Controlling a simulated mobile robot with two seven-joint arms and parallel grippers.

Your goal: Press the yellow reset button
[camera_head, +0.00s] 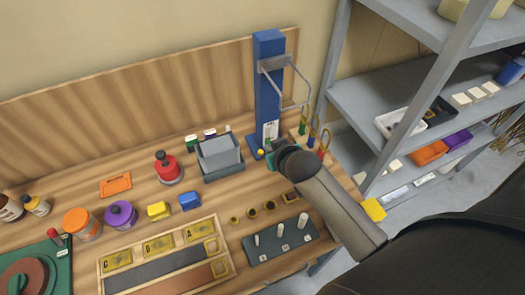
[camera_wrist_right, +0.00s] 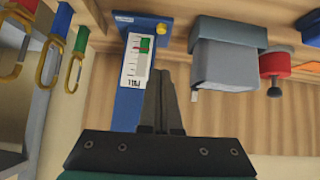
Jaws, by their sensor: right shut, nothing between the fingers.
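The yellow reset button (camera_head: 261,152) sits on the foot of a blue post (camera_head: 268,85) at the back of the bench. It also shows in the right wrist view (camera_wrist_right: 162,28). My right gripper (camera_head: 271,152) is close beside the post's foot, right of the button in the head view. In the right wrist view its fingers (camera_wrist_right: 161,76) are together and empty, pointing toward the button, with a visible gap between. A white label (camera_wrist_right: 138,60) with green and red marks is on the post. My left gripper is not in view.
A metal shelf (camera_head: 375,95) stands at the right. Trays and jars fill the bench's left and front.

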